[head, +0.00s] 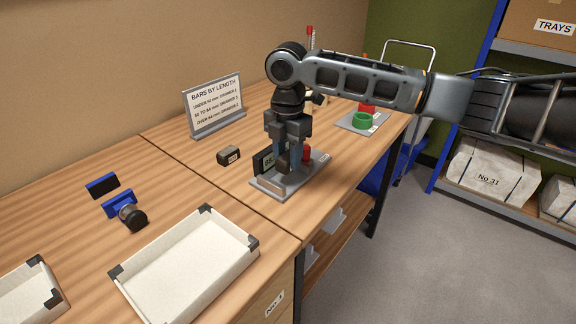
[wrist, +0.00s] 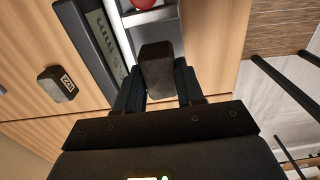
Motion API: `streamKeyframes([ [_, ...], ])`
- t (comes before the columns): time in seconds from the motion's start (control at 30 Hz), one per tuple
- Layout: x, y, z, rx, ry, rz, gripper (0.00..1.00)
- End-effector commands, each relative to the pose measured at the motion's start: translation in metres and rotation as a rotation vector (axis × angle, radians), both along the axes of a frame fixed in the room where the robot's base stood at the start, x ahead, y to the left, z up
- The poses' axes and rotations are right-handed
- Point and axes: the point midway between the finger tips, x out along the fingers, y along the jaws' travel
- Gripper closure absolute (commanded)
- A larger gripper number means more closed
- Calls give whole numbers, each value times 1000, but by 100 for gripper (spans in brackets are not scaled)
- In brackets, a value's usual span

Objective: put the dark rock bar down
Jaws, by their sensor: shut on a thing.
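My gripper (head: 286,158) is shut on the dark rock bar (wrist: 156,68), which shows between the two fingers in the wrist view. In the head view the fingers largely hide the bar. My gripper (wrist: 158,88) points down over a grey measuring stand (head: 268,187) with a dark display box (head: 263,161) and a red knob (head: 306,153). The bar is over the stand's light channel, beside the display. I cannot tell whether it touches the stand.
A labelled dark block (head: 229,156) lies left of the stand, also in the wrist view (wrist: 57,84). A white tray (head: 252,243) is in front, near blue pieces (head: 103,185). A sign (head: 214,106) and a green ring (head: 362,120) stand farther back. The table's front edge is close to the stand.

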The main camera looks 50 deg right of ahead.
Motion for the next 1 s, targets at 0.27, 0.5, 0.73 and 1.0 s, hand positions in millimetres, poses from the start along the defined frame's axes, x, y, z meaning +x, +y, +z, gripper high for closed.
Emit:
streamKeyframes([
  [0.27,-1,0,-33,0,3,-1,98],
  [0.5,0,0,-37,0,1,0,98],
  [0.73,-1,0,-40,0,1,0,56],
  [1.0,-1,0,-39,0,1,0,52],
])
